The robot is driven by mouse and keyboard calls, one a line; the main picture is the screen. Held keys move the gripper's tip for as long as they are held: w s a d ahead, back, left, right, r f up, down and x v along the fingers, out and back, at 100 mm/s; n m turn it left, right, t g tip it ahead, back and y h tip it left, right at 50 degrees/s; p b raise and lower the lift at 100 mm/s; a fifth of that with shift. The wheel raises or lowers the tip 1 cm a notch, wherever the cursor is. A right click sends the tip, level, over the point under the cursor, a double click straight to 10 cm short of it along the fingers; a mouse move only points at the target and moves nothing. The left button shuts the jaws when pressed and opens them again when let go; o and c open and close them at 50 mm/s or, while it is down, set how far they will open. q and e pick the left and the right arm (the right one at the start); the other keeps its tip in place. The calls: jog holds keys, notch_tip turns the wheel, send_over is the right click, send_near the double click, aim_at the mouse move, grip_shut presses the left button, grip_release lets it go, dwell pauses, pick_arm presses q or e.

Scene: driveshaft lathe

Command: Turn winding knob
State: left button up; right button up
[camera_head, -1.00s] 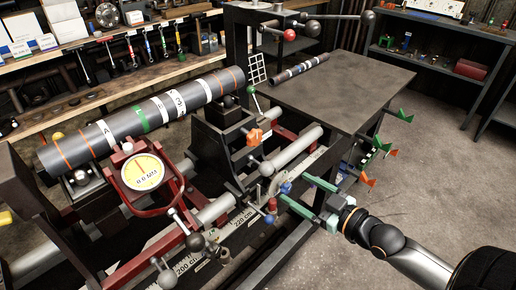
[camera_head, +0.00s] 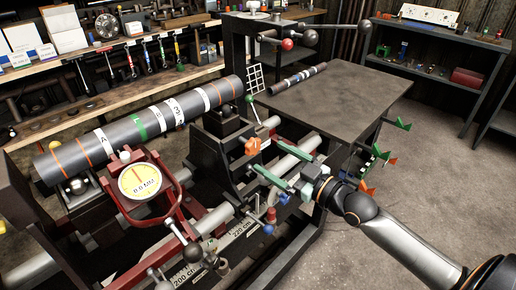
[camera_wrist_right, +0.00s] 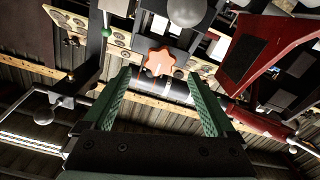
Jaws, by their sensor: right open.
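The orange star-shaped knob (camera_head: 252,146) sits on the side of the dark carriage block, which I take to be the winding knob. It also shows in the right wrist view (camera_wrist_right: 159,62), just beyond and between the fingertips. My right gripper (camera_head: 261,155) has green fingers spread apart and empty, pointing at the knob from its right. In the right wrist view the gripper (camera_wrist_right: 158,85) is open with a clear gap between its fingers. I cannot tell whether a fingertip touches the knob. My left gripper is not in view.
A dark shaft (camera_head: 140,122) with coloured bands lies across the machine. A yellow dial gauge (camera_head: 140,181) in a red frame stands at the front. Red and blue small knobs (camera_head: 270,215) sit below my right gripper. A dark table (camera_head: 335,90) stands behind it.

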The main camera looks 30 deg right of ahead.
aim_at(255, 148)
jog(key=shift+x, duration=2.85)
jog(key=shift+c, duration=0.3)
jog(key=c, duration=1.3)
